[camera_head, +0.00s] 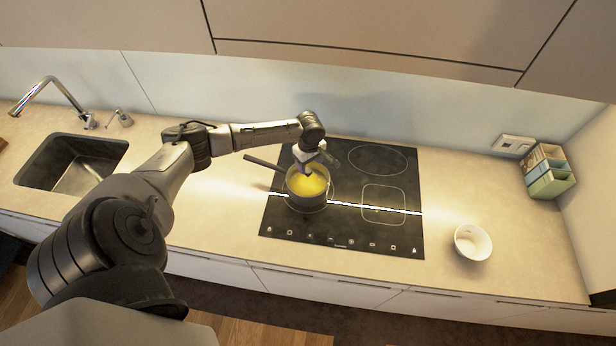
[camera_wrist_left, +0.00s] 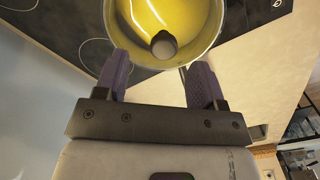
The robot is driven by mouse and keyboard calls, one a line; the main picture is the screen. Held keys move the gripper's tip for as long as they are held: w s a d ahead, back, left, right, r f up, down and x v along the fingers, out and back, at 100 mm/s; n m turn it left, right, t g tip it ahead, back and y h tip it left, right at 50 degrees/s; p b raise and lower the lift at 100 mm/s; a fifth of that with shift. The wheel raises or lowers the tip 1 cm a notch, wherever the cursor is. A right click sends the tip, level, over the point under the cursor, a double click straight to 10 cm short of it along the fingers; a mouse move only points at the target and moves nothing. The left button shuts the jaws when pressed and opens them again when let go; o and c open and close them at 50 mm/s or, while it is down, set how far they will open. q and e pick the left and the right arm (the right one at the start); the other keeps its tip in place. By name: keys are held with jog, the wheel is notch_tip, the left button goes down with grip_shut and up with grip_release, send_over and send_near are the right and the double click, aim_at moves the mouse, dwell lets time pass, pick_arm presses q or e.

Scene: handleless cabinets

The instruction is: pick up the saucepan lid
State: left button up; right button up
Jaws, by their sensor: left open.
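The saucepan (camera_head: 308,203) stands on the left part of the hob, its dark handle (camera_head: 262,163) pointing left and back. The saucepan lid (camera_head: 315,186) shows as a yellowish round surface on top of it. In the left wrist view the lid (camera_wrist_left: 197,22) has a grey knob (camera_wrist_left: 163,45) in front of my fingers. My left gripper (camera_head: 312,161) is above the lid. Its two dark fingers (camera_wrist_left: 158,62) are open, one either side of the knob's line, with nothing between them. Whether they touch the knob cannot be told. My right gripper is not in view.
The black hob (camera_head: 400,235) has free zones right of the saucepan. A white bowl (camera_head: 473,242) stands right on the counter, and a small box stand (camera_head: 549,172) is near the right wall. A sink (camera_head: 75,163) with a tap (camera_head: 50,92) is at left. Upper cabinets (camera_head: 390,30) overhang the back.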

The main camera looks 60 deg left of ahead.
aim_at(308, 170)
pick_arm(q)
jog(key=shift+s+f+p, duration=0.15)
jog(key=shift+f+p, duration=0.1)
jog(key=shift+f, duration=1.1)
jog(key=shift+s+f+p, duration=0.1)
jog(key=shift+f+p, duration=0.1)
jog(key=shift+f, duration=1.1)
jog(key=shift+c, duration=0.3)
jog(key=c, duration=1)
jog(key=shift+c, duration=0.3)
jog(key=shift+r, duration=0.15)
